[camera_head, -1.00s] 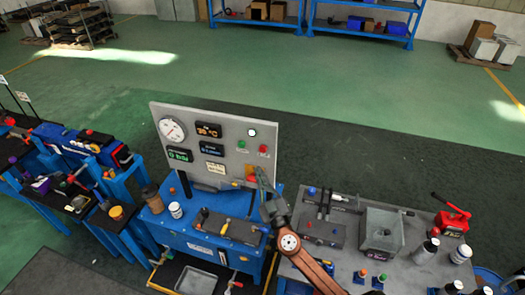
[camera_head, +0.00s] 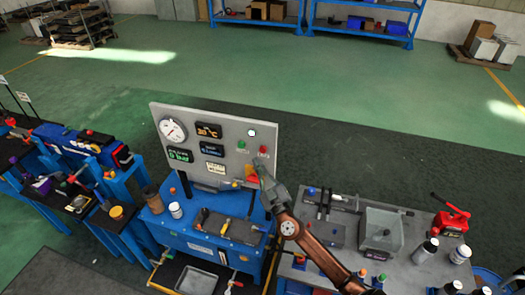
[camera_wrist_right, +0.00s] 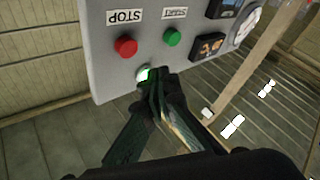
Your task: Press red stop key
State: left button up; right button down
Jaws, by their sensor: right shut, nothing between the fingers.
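The red stop key (camera_head: 263,149) is a round button on the right side of a grey upright panel (camera_head: 224,120). In the right wrist view the red key (camera_wrist_right: 125,46) appears beside an upside-down "STOP" label (camera_wrist_right: 125,16). My right gripper (camera_head: 259,167) is shut and empty, with its tip just below the red key in the head view. In the right wrist view the shut fingertips (camera_wrist_right: 155,78) overlap the edge of the white lamp, apart from the red key in the picture. Contact with the panel cannot be told. My left gripper is not in view.
A green start key (camera_head: 242,145) sits left of the red key, with a white lamp (camera_head: 252,132) above. The panel also carries a gauge (camera_head: 172,130) and displays. A blue bench (camera_head: 197,238) stands below; a grey table (camera_head: 395,268) with a metal box (camera_head: 382,229) is at right.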

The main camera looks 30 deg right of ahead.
aim_at(263, 149)
jog(key=w+d+b, duration=0.2)
jog(key=shift+w+d, duration=0.1)
jog(key=shift+d, duration=0.25)
dwell(1.4)
jog(key=shift+w+d+b, duration=0.3)
jog(key=shift+b, duration=0.2)
